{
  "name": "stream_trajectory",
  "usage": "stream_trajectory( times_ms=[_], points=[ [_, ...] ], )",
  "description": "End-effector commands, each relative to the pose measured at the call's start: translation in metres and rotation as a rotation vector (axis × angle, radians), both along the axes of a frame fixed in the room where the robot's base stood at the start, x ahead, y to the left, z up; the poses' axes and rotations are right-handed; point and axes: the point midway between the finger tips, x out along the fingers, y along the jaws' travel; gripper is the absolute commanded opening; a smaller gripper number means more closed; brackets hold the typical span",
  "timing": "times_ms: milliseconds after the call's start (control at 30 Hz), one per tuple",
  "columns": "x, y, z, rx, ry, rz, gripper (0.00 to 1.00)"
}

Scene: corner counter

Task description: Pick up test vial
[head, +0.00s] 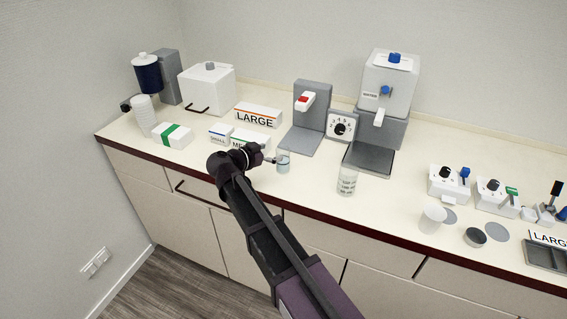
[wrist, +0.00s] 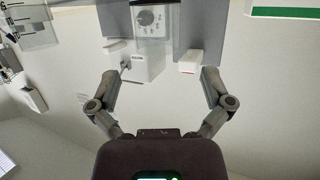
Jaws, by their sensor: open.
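A small clear glass vessel with a bluish tint (head: 283,162), which looks like the test vial, stands upright on the counter (head: 310,185) near its front edge. My gripper (head: 268,160) is just to its left in the head view, with the fingertips close to it; I cannot tell whether they touch. In the wrist view my gripper (wrist: 160,76) has its two fingers wide apart, with nothing held between the tips. A see-through shape overlaps the dial in that view; I cannot tell whether it is the vial.
A clear marked beaker (head: 347,181) stands to the right. Behind are a grey stand with a red button (head: 308,108), a dial box (head: 342,126) and a dispenser (head: 386,90). The MEDIUM and LARGE boxes (head: 257,116) lie behind my gripper.

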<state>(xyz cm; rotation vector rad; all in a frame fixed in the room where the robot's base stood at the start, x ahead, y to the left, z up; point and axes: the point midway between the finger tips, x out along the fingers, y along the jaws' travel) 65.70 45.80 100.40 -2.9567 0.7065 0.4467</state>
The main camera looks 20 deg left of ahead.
Motion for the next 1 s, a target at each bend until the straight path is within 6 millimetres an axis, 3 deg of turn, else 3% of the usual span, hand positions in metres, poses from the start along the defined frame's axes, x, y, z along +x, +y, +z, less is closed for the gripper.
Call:
stream_trajectory(
  times_ms=[333, 733, 1000],
  points=[
    [0.004, -0.003, -0.003, 0.001, 0.000, -0.001, 1.00],
    [0.038, -0.023, -0.017, 0.001, -0.001, -0.003, 1.00],
    [0.043, -0.026, -0.018, 0.000, 0.000, -0.002, 1.00]
  ],
)
